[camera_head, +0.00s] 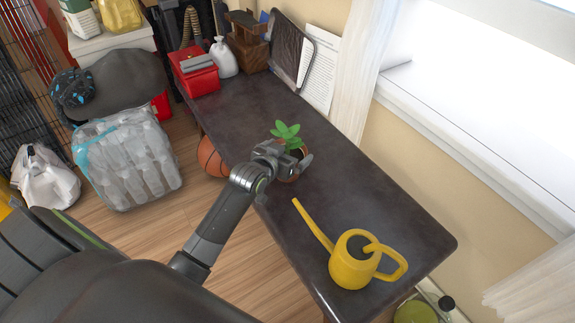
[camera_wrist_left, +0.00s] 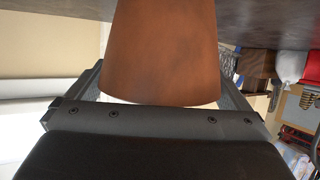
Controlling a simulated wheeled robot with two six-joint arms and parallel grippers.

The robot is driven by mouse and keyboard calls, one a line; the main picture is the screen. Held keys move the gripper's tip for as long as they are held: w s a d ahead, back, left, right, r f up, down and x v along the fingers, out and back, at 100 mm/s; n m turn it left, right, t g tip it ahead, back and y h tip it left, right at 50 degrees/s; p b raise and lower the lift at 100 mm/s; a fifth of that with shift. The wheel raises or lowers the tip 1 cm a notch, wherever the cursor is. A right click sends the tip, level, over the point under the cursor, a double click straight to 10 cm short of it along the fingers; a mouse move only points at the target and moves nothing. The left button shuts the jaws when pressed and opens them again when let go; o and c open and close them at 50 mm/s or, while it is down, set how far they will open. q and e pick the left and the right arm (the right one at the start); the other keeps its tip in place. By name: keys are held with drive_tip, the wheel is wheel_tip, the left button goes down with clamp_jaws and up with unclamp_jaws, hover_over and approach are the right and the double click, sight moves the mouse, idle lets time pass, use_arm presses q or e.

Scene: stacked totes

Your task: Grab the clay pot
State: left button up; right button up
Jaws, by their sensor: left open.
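The clay pot (camera_head: 289,178) stands on the dark table with a small green plant (camera_head: 287,132) in it. My left gripper (camera_head: 296,166) is at the pot, which it partly hides in the head view. In the left wrist view the brown pot (camera_wrist_left: 160,52) fills the middle, between the two fingers of the open gripper. The fingers lie on either side of the pot; I cannot tell whether they touch it. My right gripper is not in view.
A yellow watering can (camera_head: 352,268) stands near the table's (camera_head: 395,215) near end. A red box (camera_head: 196,75), a white bag (camera_head: 223,58) and a dark tray (camera_head: 290,50) are at the far end. A basketball (camera_head: 211,157) is beside the table. The tabletop right of the pot is clear.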

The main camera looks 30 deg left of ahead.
use_arm(q)
drive_tip(key=shift+c, duration=0.4)
drive_tip(key=c, duration=1.2)
drive_tip(key=shift+r, duration=0.1)
drive_tip(key=shift+r, duration=0.1)
